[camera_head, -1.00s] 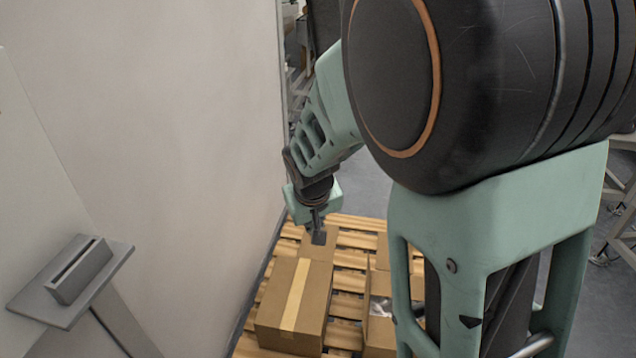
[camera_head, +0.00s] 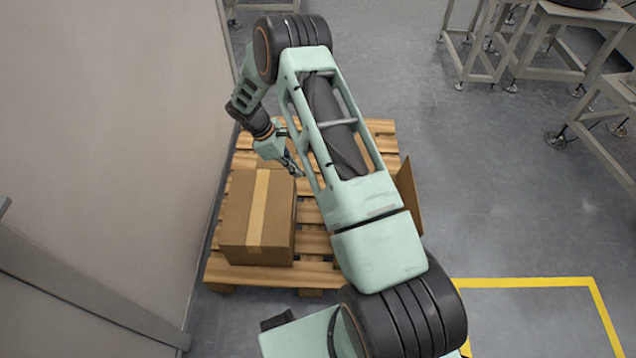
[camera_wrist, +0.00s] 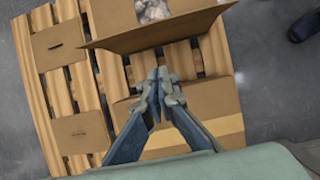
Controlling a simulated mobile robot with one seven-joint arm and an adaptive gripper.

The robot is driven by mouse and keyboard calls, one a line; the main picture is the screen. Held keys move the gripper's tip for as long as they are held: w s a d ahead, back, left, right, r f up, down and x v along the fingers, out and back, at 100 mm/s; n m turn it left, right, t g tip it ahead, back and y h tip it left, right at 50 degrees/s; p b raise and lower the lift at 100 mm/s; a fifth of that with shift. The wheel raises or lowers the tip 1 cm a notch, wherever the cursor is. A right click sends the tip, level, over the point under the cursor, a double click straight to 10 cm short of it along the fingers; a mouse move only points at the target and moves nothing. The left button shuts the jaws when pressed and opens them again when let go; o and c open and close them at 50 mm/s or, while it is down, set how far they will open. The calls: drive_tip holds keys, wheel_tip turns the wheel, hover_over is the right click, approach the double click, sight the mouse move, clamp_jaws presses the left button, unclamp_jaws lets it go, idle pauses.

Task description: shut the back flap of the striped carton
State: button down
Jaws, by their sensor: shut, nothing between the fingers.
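The striped carton (camera_head: 238,222) stands on the pallet, a brown box with a pale tape stripe along its top. It also shows at the lower middle of the wrist view (camera_wrist: 222,102). My gripper (camera_head: 298,172) is shut and empty, near the carton's back right corner in the head view. In the wrist view its fingertips (camera_wrist: 158,76) meet over the gap between this carton and an open one. A brown panel (camera_wrist: 80,134) lies at the striped carton's back end; I cannot tell whether it is the back flap or a separate box.
An open carton (camera_wrist: 160,34) with grey contents stands beside it; my arm hides most of it in the head view, except a raised flap (camera_head: 409,195). Another brown panel (camera_wrist: 58,44) lies behind that. A wall (camera_head: 110,120) is close on the left. Bare floor (camera_head: 500,190) lies right.

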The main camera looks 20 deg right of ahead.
drive_tip(key=s+d+f+b, duration=0.2)
drive_tip(key=s+d+f, duration=0.1)
drive_tip(key=d+f, duration=0.4)
drive_tip(key=shift+x, duration=0.85)
drive_tip(key=shift+w, duration=0.15)
